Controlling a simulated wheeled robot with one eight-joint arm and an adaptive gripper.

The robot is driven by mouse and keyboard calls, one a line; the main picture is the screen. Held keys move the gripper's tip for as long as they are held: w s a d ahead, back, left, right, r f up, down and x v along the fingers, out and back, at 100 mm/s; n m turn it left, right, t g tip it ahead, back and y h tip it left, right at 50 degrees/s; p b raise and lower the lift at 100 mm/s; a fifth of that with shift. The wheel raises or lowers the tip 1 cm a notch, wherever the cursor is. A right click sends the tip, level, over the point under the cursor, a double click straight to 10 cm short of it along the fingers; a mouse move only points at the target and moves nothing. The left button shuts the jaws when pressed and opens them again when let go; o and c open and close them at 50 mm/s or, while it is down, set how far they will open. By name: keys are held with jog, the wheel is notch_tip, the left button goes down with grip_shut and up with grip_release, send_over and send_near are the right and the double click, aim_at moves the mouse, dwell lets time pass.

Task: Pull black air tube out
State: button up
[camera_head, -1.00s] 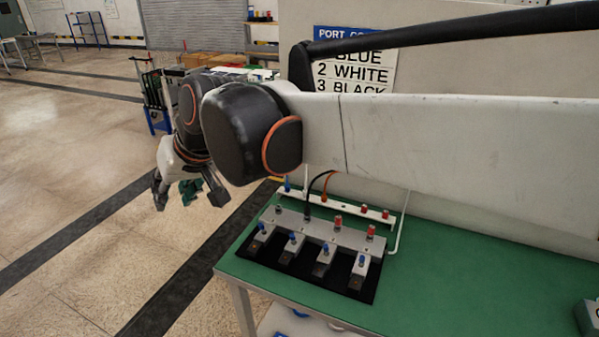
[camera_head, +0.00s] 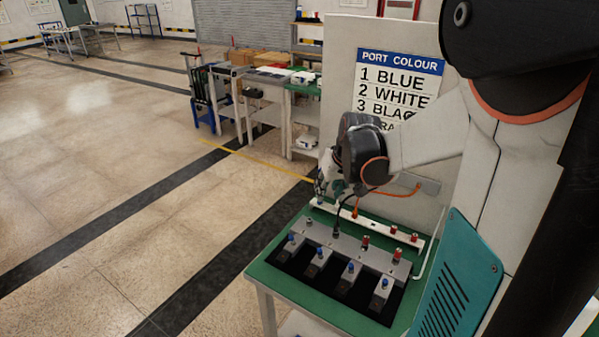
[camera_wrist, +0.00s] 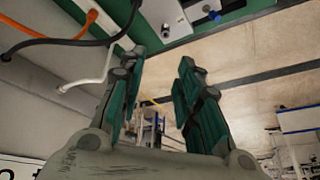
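The black air tube (camera_head: 345,207) rises from a port on the grey manifold block (camera_head: 322,236) and bends toward the arm. In the wrist view the black tube (camera_wrist: 112,36) curves from the top edge to the left edge, left of my gripper (camera_wrist: 160,63). My gripper is open, with its two green-padded fingers apart and no tube between them. In the head view my gripper (camera_head: 327,188) is over the table's far left corner, partly hidden behind my wrist. It is left of the black tube and apart from it.
A white tube (camera_wrist: 88,81) runs close beside the left finger in the wrist view. Blue and red fittings line the manifold. A port colour sign (camera_head: 398,90) hangs on the back panel. Open floor lies left of the table.

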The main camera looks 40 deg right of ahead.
send_near(337, 226)
jog(key=shift+g+h, duration=0.3)
jog(key=b+x, duration=0.1)
jog(key=x, duration=0.1)
jog(key=w+b+x, duration=0.1)
jog(key=x, duration=0.2)
jog(key=b+x, duration=0.1)
jog(key=x, duration=0.2)
jog(key=shift+w+r+b, duration=0.2)
jog(key=shift+w+b, duration=0.1)
jog(key=shift+w, duration=0.05)
grip_shut()
